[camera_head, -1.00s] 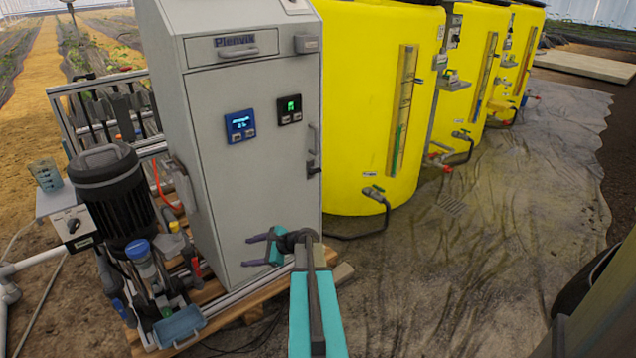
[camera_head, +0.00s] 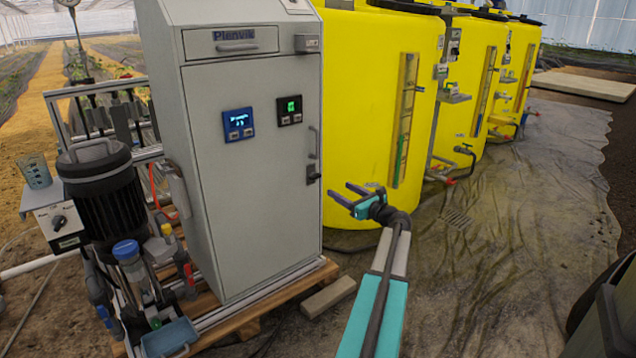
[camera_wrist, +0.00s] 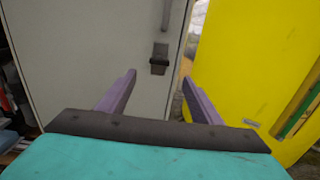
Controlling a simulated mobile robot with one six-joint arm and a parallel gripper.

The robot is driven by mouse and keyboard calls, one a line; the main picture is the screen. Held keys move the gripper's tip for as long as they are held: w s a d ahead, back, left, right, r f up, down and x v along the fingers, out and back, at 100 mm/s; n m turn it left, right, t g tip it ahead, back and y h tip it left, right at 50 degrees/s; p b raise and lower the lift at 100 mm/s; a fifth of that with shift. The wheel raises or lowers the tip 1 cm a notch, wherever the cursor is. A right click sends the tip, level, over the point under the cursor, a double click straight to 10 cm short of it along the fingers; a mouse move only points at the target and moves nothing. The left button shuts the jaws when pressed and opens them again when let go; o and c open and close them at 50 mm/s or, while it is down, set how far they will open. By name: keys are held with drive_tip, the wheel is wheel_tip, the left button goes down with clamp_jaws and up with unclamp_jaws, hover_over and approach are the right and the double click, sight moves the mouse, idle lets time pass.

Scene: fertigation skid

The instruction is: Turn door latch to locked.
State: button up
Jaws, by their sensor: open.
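The door latch (camera_head: 313,174) is a small dark fitting near the right edge of the grey cabinet door (camera_head: 250,190), below a vertical handle (camera_head: 313,142). In the wrist view the latch (camera_wrist: 159,60) shows ahead, between and beyond my fingers, with a dark knob across its lower part. I cannot tell its setting. My gripper (camera_head: 355,193) is open and empty, to the right of the latch and slightly lower, apart from it. In the wrist view the two purple fingers of my gripper (camera_wrist: 158,92) point toward the door.
Yellow tanks (camera_head: 372,90) stand right of the cabinet, the nearest just behind my gripper. A black motor pump (camera_head: 103,190) stands at the left. A loose block (camera_head: 328,297) lies by the pallet (camera_head: 240,318). The ground sheet (camera_head: 520,230) at right is mostly clear.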

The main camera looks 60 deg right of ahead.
sight(316, 177)
drive_tip(key=shift+w, duration=0.1)
drive_tip(key=b+x, duration=0.4)
drive_tip(key=x, duration=0.9)
drive_tip(key=shift+w+b, duration=0.35)
drive_tip(key=c, duration=0.9)
drive_tip(key=shift+s, duration=0.1)
drive_tip(key=shift+c, duration=0.8)
